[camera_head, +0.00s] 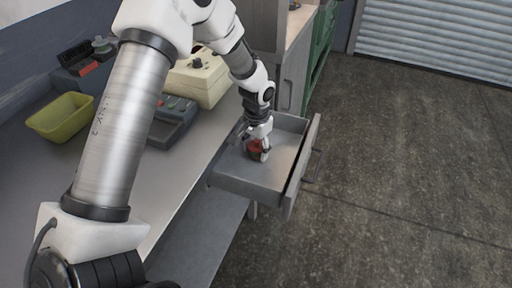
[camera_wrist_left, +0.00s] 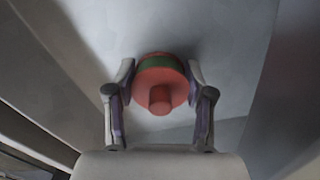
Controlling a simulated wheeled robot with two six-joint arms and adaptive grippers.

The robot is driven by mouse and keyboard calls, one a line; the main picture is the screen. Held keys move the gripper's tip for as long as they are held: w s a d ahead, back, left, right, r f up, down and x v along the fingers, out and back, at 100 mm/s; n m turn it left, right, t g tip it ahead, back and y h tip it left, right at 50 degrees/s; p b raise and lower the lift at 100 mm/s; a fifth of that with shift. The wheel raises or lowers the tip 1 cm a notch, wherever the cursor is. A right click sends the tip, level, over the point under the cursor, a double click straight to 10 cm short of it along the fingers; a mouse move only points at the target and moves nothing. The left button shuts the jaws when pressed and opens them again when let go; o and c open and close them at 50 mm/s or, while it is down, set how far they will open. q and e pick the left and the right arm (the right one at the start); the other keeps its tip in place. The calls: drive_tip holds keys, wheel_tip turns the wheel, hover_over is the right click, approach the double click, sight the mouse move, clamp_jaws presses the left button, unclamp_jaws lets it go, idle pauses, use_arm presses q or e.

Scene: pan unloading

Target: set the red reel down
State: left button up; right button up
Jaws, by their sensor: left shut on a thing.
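The red reel (camera_head: 256,147) is in my left gripper (camera_head: 259,146), inside the open grey drawer (camera_head: 246,186). In the left wrist view the reel (camera_wrist_left: 160,87) has red ends, a green band and a red stub facing the camera. The fingers of my left gripper (camera_wrist_left: 160,92) are closed around it from both sides. The grey drawer floor (camera_wrist_left: 225,50) lies behind the reel; whether the reel touches it I cannot tell. My right gripper is not in view.
The drawer front (camera_head: 303,168) with its handle stands out over the dark floor on the right. A workbench (camera_head: 185,185) on the left carries a yellow-green bin (camera_head: 60,117), a cream box (camera_head: 201,78) and a grey device (camera_head: 172,122). Most of the drawer floor is clear.

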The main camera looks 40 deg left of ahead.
sight(257, 142)
use_arm(q)
drive_tip(key=o, duration=0.9)
drive_tip(key=shift+w, duration=0.1)
wheel_tip(257, 142, up, 12)
drive_tip(key=shift+d+r, duration=0.1)
drive_tip(key=shift+r, duration=0.05)
